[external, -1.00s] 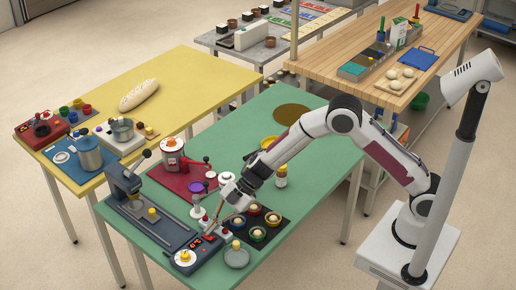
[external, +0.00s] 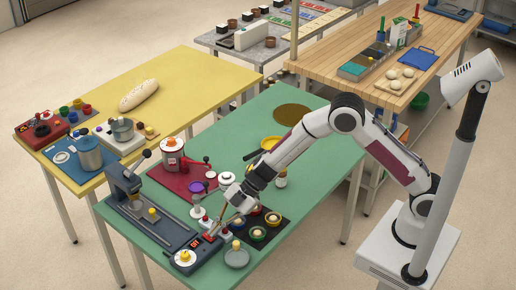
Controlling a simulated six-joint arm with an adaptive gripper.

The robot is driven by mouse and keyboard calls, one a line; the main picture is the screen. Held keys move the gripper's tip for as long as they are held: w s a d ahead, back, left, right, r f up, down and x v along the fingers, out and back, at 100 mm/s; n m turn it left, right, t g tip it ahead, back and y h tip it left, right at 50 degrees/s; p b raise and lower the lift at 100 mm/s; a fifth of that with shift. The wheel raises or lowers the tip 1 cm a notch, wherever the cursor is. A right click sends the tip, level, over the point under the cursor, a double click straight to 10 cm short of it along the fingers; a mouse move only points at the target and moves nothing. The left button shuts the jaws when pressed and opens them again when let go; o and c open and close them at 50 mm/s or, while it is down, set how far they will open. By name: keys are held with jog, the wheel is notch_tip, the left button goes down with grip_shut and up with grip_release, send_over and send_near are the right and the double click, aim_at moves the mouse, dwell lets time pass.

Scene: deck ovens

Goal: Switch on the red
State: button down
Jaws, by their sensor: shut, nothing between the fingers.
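A dark slanted control unit (external: 204,252) lies at the near edge of the green table. It has a small lit red display (external: 195,243), another red part (external: 209,236) close to my gripper, and a white dial with a yellow centre (external: 185,258). My gripper (external: 217,225) is shut and empty, pointing down at the unit's far end. Its fingertips are too small to tell whether they touch the unit. A red box with a black ring (external: 42,129) sits at the left end of the yellow table, far from my gripper.
A black tray with several small cups (external: 276,232) lies right of my gripper, and a grey lidded dish (external: 237,257) is in front. A dark press (external: 125,185) and a red mat with a red pot (external: 178,180) are left. The green table's back is mostly clear.

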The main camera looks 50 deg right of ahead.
jog(key=shift+r, duration=0.1)
jog(key=shift+s+r, duration=0.25)
jog(key=shift+r, duration=0.4)
jog(key=shift+s+r, duration=0.25)
jog(key=shift+r, duration=0.4)
jog(key=shift+s+r, duration=0.25)
jog(key=shift+r, duration=0.35)
jog(key=v, duration=1)
jog(key=shift+w+f, duration=0.1)
jog(key=shift+w, duration=0.05)
jog(key=shift+w+a, duration=0.1)
jog(key=shift+w, duration=0.45)
